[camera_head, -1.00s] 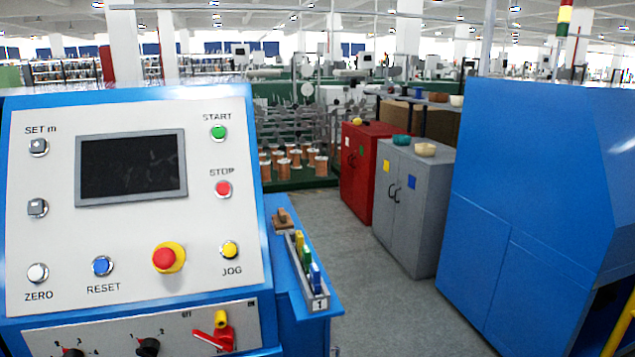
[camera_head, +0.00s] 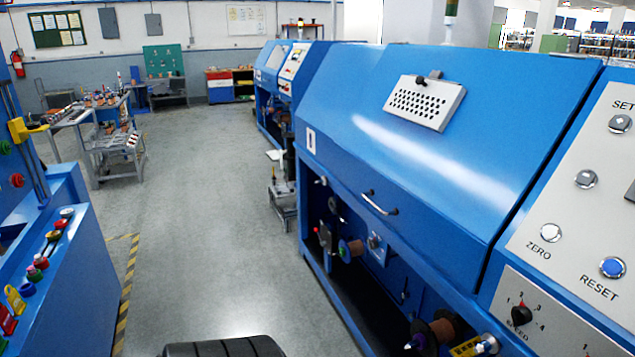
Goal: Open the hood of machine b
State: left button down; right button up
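A large blue machine (camera_head: 440,150) fills the right of the view, with a sloped hood that looks closed. A horizontal bar handle (camera_head: 380,204) sits near the hood's lower edge. A grey perforated plate (camera_head: 425,102) is on the hood's upper part. I cannot read a letter marking this as machine b. Below the hood is an open bay with spools and pulleys (camera_head: 350,248). Neither of my grippers is in view.
A control panel (camera_head: 575,220) adjoins the hood on the right. Another blue machine (camera_head: 283,75) stands farther back. A blue bench (camera_head: 60,270) with coloured parts is at left, and a grey cart (camera_head: 112,150) stands behind it. The grey floor (camera_head: 205,220) between is clear.

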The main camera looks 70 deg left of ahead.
aim_at(451, 192)
jog(key=u, duration=1.75)
